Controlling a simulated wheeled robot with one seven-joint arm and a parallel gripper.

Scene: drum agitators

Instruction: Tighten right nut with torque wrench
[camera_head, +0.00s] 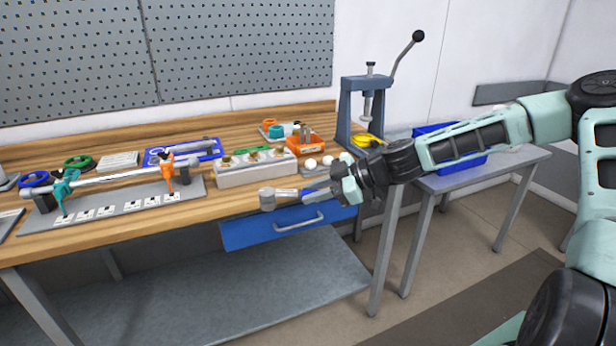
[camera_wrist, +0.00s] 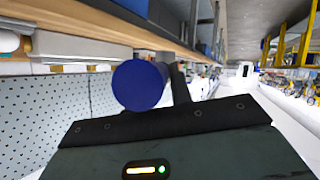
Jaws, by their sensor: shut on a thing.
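My gripper (camera_head: 338,186) is shut on the torque wrench (camera_head: 284,198), held sideways in front of the bench edge. The wrench's grey head points left in the head view. In the wrist view the wrench's round blue handle end (camera_wrist: 140,86) faces the camera and hides much of the fingers. The assembly with a pale shaft (camera_head: 120,177) lies on a grey plate to the left, with a teal clamp (camera_head: 64,186) at its left and an orange clamp (camera_head: 167,170) at its right. The right nut is too small to make out. The wrench is apart from the assembly.
A grey tray (camera_head: 256,172) with small parts stands behind the wrench head. An orange bin (camera_head: 306,144) and a lever press (camera_head: 366,112) are farther back. A blue drawer (camera_head: 289,226) hangs below the bench edge. A side table (camera_head: 478,176) holds a blue bin.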

